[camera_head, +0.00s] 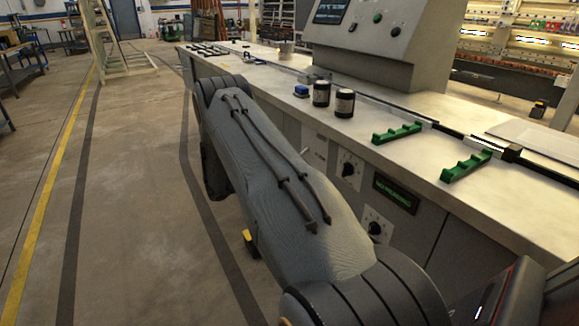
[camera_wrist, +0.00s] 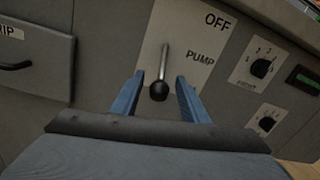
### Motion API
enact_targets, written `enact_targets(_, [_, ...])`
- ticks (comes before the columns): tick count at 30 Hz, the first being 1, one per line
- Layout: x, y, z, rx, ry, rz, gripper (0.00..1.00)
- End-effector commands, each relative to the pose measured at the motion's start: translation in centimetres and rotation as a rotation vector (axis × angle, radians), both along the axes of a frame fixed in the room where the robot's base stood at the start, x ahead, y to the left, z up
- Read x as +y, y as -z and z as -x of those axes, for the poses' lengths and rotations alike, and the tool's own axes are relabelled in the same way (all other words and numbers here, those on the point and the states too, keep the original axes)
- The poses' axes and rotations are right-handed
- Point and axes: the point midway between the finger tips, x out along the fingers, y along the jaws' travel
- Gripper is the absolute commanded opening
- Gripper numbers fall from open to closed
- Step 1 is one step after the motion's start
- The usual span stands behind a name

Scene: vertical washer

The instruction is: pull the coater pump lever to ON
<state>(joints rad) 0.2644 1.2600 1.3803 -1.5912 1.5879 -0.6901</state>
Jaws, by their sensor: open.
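In the wrist view, the pump lever (camera_wrist: 161,77) is a metal rod with a black ball knob, on a light plate (camera_wrist: 183,35) lettered OFF and PUMP. The rod runs from near the plate's middle down to the knob in this view. My gripper (camera_wrist: 157,84) is open, with one blue finger on each side of the knob and a visible gap at both sides. Whether the knob lies at the fingers' depth is hard to tell.
Dial knobs (camera_wrist: 262,67) and a green display (camera_wrist: 306,79) sit right of the plate. A drawer-like panel with a black handle (camera_wrist: 15,66) is at left. In the head view, the bench top (camera_head: 330,125) holds dark jars (camera_head: 321,93) and green brackets (camera_head: 398,133).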

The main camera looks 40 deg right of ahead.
Motion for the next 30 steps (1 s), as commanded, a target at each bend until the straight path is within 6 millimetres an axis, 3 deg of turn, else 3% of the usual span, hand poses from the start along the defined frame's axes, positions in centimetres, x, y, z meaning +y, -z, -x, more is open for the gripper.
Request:
enact_targets(6, [3.5, 0.2, -1.0, 0.000, -0.001, 0.000, 0.40])
enact_targets(12, [5.2, 0.2, -1.4, 0.000, 0.001, -0.001, 0.40])
enact_targets(30, [5.5, 0.1, -1.4, 0.000, 0.002, -0.002, 0.40])
